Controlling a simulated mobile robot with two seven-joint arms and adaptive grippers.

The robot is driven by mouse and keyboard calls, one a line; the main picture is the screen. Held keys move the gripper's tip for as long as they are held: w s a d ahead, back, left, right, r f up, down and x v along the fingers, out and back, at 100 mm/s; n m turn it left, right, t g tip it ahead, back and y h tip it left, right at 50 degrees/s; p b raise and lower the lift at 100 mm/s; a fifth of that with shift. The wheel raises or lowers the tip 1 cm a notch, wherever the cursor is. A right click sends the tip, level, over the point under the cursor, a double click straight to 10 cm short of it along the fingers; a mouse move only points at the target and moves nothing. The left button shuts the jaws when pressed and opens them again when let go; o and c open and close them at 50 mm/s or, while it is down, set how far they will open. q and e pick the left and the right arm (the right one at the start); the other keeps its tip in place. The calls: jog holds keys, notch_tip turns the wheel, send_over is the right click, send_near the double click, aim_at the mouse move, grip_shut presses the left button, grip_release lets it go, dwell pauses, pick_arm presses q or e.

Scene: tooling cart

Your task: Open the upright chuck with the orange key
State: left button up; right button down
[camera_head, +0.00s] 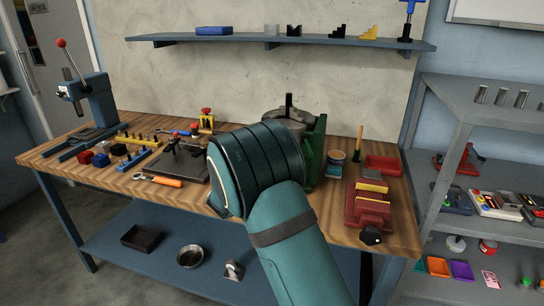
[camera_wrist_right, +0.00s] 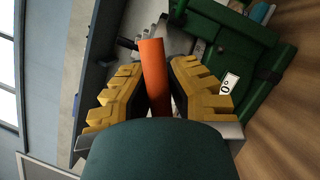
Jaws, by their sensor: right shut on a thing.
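My right gripper (camera_wrist_right: 158,78) is shut on the orange key (camera_wrist_right: 152,62), whose handle stands between the yellow finger pads in the right wrist view. In the head view my teal right arm hides the gripper and key. A grey round chuck (camera_head: 284,116) with a dark bar standing up from it shows behind the arm, beside a green fixture (camera_head: 316,150). In the right wrist view the green fixture (camera_wrist_right: 245,50) carries a white 0° label. Grey metal of the chuck shows just beyond the key, partly hidden by it; I cannot tell whether the key's tip is seated in it. My left gripper is not in view.
On the bench right are a red vise (camera_head: 368,207), a red tray (camera_head: 383,166) and a small tub (camera_head: 336,158). To the left are an arbor press (camera_head: 88,95), a dark plate (camera_head: 178,165) and an orange-handled tool (camera_head: 165,181). A shelf (camera_head: 270,40) hangs above.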

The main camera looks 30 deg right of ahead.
jog(key=shift+w+d, duration=0.1)
jog(key=shift+w, duration=0.05)
dwell(0.5)
jog(key=shift+w+d, duration=0.35)
jog(key=shift+d, duration=0.1)
dwell(0.6)
